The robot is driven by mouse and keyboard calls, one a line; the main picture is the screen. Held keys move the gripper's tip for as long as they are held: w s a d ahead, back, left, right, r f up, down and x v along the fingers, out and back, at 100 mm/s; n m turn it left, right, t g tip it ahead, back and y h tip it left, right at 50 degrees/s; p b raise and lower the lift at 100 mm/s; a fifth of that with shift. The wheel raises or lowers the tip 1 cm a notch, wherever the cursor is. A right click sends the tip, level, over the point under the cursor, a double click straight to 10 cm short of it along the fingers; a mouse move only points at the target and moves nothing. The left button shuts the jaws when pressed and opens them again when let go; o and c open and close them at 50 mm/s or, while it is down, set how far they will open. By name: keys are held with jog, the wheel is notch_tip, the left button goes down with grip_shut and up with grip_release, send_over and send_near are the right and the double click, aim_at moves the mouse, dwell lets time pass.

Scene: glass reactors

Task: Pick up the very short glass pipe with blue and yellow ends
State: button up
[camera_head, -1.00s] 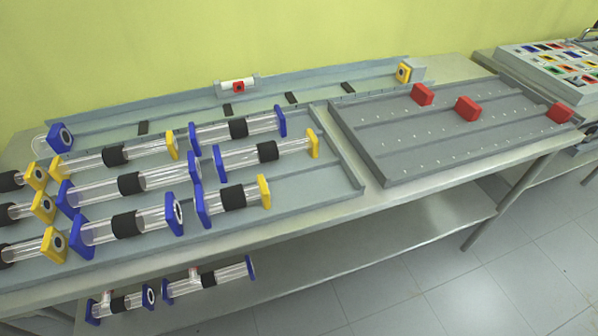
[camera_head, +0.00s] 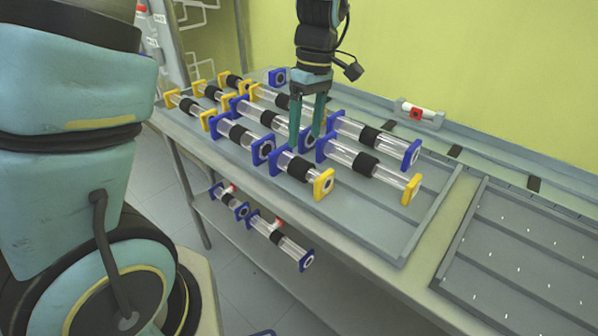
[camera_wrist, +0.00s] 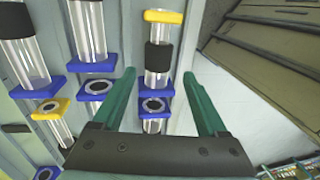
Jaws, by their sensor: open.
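The very short glass pipe (camera_head: 299,169) lies in the grey tray, with a blue end at its left, a black band in the middle and a yellow end at its right. My gripper (camera_head: 306,143) points down with its fingers apart and empty. It is close above and behind the pipe near its blue end; the exact height gap is hard to tell. In the wrist view, the pipe's black band (camera_wrist: 159,57) and yellow end (camera_wrist: 163,17) lie ahead between the line of the open fingers (camera_wrist: 159,74).
Other glass pipes with blue or yellow ends (camera_head: 366,164) lie close on both sides in the tray. Two more pipes (camera_head: 280,240) lie on the lower shelf. A grey perforated plate (camera_head: 520,250) is at the right. The tray's right end is bare.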

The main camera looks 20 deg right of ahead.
aim_at(302, 160)
jog(key=f, duration=0.3)
jog(key=f+p, duration=0.1)
jog(key=f, duration=0.2)
jog(key=a+f, duration=0.1)
jog(key=f, duration=0.3)
jog(key=shift+s+a+p, duration=0.1)
jog(key=shift+s+p, duration=0.1)
jog(key=shift+p, duration=0.2)
grip_shut()
